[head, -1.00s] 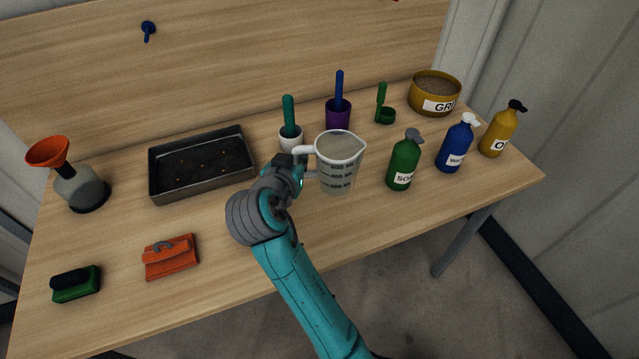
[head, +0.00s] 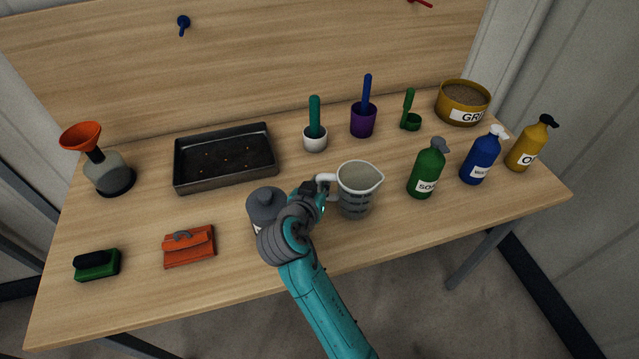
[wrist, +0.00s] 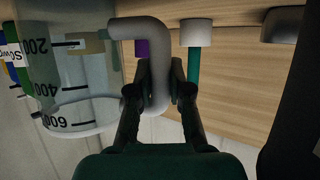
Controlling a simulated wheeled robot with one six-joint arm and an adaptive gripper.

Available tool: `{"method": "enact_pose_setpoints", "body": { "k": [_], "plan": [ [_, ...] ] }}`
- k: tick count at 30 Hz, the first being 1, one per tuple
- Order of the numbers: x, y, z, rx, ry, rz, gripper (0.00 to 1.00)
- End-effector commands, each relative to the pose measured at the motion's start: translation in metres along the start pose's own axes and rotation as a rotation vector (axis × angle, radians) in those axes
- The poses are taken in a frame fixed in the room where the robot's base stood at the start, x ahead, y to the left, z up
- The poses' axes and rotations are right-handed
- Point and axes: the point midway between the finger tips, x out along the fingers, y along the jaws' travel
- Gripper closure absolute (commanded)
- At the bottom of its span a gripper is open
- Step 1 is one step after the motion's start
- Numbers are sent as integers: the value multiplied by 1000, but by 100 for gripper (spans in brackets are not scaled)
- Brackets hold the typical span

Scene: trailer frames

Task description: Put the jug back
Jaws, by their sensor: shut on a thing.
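The jug (head: 356,198) is a clear measuring jug with dark markings and a pale handle. It is upright over the front middle of the table, left of the green soap bottle. My gripper (head: 322,190) is shut on its handle from the left. In the wrist view the handle (wrist: 156,70) passes between my fingers (wrist: 163,80), and the jug body (wrist: 75,75) fills the left side. Whether its base touches the table is unclear.
A grey-lidded jar (head: 266,204) stands close left of my wrist, partly hidden by it. Green (head: 427,172), blue (head: 480,160) and yellow (head: 527,148) bottles stand right. The white cup (head: 315,143) and dark tray (head: 200,181) are behind. Bare table lies around the jug's front.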

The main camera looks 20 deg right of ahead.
Motion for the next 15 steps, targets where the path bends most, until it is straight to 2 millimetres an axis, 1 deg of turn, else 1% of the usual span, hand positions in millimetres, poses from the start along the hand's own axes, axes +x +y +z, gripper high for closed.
{"method": "enact_pose_setpoints", "body": {
  "k": [2,3,5,15],
  "plan": [
    [1,0,2,-1,0,0,100],
    [1,0,2,0,0,0,72],
    [1,0,2,0,0,0,56],
    [0,0,0,0,0,0,56]
  ]
}}
